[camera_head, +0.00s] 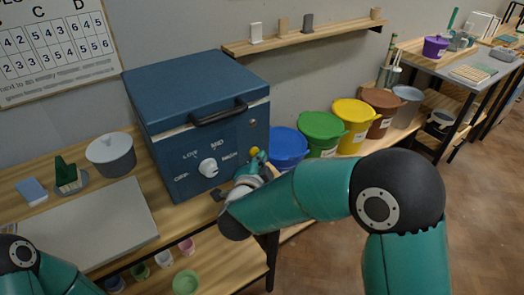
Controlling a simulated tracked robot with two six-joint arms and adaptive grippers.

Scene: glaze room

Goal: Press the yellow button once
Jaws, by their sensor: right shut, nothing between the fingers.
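The blue kiln box (185,130) stands on the wooden table, its front carrying a white dial (208,167) with printed settings around it. The small round yellow button (254,152) shows at the right side of the kiln front. My right gripper (250,169) is right by the button, just below it in the picture; I cannot tell whether they touch. The gripper is shut and empty, its fingers partly hidden by its own wrist. Of my left arm only links show at the lower left; its gripper is out of view.
Blue (288,146), green (321,133), yellow (355,121) and brown (382,108) buckets stand right of the kiln, close behind my right arm. A grey board (90,225), a grey pot (111,155) and a blue block (31,191) lie to the left. A wall shelf (305,36) is above.

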